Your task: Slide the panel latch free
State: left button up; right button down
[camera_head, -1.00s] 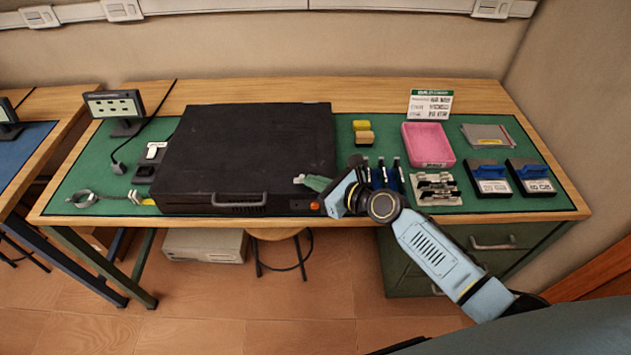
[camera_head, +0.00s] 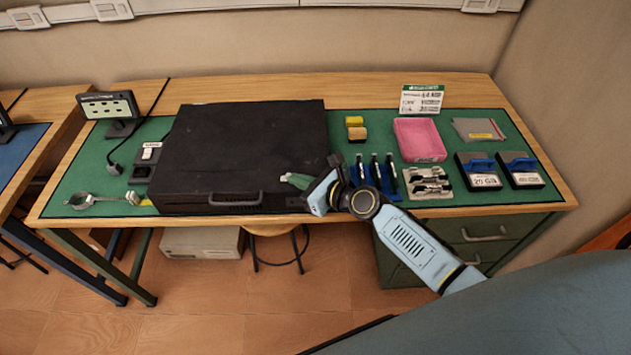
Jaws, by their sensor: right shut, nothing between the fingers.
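A large black case (camera_head: 240,148) lies on the green mat, with a grey handle (camera_head: 236,199) on its front face. I cannot make out a separate latch on it; the right end of its front is partly hidden behind my right arm. My right gripper (camera_head: 287,179) is shut and empty, with its greenish fingertips at the case's right front part, over or against its top edge. I cannot tell whether it touches the case. My left gripper is not in view.
A ring clamp (camera_head: 100,200) lies left of the case. A small monitor (camera_head: 108,106) stands at the back left.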

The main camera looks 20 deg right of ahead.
jog(key=shift+s+d, duration=0.2)
jog(key=shift+s, duration=0.1)
jog(key=p+v, duration=0.1)
jog(key=v, duration=1.2)
jog(key=shift+s+f, duration=0.15)
jog(key=shift+f, duration=0.25)
jog(key=s+d+f+n+g+h+b, duration=0.15)
jog(key=s+f+n, duration=0.3)
jog(key=f, duration=0.55)
jog(key=s+d+f+n+g+h+b, duration=0.15)
jog(key=s+f+n, duration=0.3)
jog(key=f, duration=0.55)
jog(key=s+d+f+n+g+h, duration=0.1)
jog(key=s+f+n+g+h, duration=0.3)
jog(key=f, duration=0.6)
jog(key=s+f+n+g, duration=0.1)
jog(key=s+f+n, duration=0.4)
jog(key=s, duration=0.3)
jog(key=s+a+f+n+g+b, duration=0.1)
jog(key=s+f+n+g, duration=0.1)
jog(key=s+f+n, duration=0.3)
jog(key=s+a+f+n+g+b, duration=0.1)
jog(key=s+f+n, duration=0.4)
jog(key=s+n, duration=0.4)
jog(key=s, duration=0.2)
jog(key=shift+s+a+g+h, duration=0.25)
jog(key=shift+s+g+h, duration=0.05)
jog(key=shift+s, duration=0.1)
